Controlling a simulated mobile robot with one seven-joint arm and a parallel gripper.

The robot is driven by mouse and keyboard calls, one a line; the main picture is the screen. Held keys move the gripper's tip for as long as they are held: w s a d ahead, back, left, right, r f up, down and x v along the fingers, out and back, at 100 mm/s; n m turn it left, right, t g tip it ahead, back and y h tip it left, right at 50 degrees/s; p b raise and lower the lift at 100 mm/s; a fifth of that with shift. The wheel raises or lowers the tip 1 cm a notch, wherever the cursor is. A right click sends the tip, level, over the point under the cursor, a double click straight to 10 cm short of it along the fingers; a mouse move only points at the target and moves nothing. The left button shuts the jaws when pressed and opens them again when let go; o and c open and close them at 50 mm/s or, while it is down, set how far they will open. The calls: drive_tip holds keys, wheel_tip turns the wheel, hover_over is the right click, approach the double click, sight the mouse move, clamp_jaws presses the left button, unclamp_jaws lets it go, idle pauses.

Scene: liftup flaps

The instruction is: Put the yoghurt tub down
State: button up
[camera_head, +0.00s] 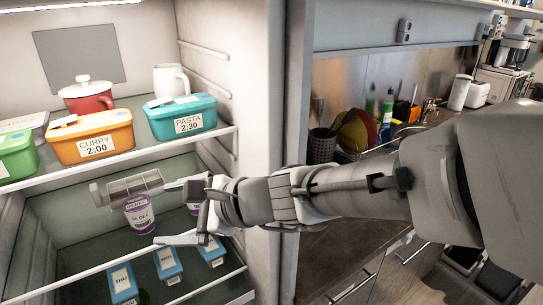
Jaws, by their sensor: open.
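The yoghurt tub (139,217) is white and purple with a printed label. It stands upright inside the fridge, below the shelf with the food boxes. My gripper (164,212) reaches in from the right with its fingers spread, one above the other in the picture. The tub is just left of the fingertips, and I cannot tell whether a finger touches it. A grey ribbed piece (125,187) covers the tub's top edge; what it is stays unclear. A second purple-labelled tub (193,209) shows partly behind my gripper.
Above is a shelf with an orange curry box (92,137), a teal pasta box (181,117), a green box (17,156), a red pot (87,95) and a white mug (171,80). The fridge side wall (268,120) is close right.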

drive_tip(key=s+d+f+n+h, duration=0.1)
drive_tip(key=s+d+n+h, duration=0.2)
drive_tip(key=d, duration=0.6)
drive_tip(key=s+d+n+h, duration=0.3)
drive_tip(key=d+n+h, duration=0.2)
drive_tip(key=d+n, duration=0.2)
drive_tip(key=s+d+f+n+h, duration=0.1)
drive_tip(key=s+d+n+h, duration=0.3)
drive_tip(key=d, duration=0.7)
drive_tip(key=shift+d+f+n, duration=0.2)
drive_tip(key=shift+f+n, duration=0.1)
drive_tip(key=shift+n, duration=0.3)
drive_tip(key=shift+a, duration=0.15)
